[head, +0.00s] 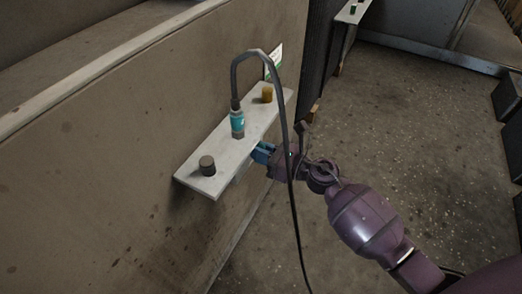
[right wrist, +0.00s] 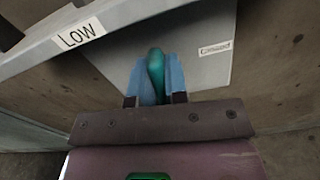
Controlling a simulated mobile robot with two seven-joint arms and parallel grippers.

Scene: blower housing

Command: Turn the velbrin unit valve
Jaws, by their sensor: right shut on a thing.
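My right gripper (head: 260,151) is at the front edge of the pale shelf (head: 225,158), at or just under its edge in the head view. In the right wrist view its blue fingers (right wrist: 154,85) are closed on a teal-green rounded handle (right wrist: 156,58), which looks like the valve handle. The handle stands out against a grey panel (right wrist: 205,70) with a small white label (right wrist: 214,48) too blurred to read surely. In the head view the handle is hidden by the shelf and gripper. My left gripper is not in view.
On the shelf stand a dark round knob (head: 207,164), a teal cylinder (head: 237,122) with a dark hose looping forward past my arm, and an amber piece (head: 267,94). A "LOW" label (right wrist: 80,33) is on the edge above.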

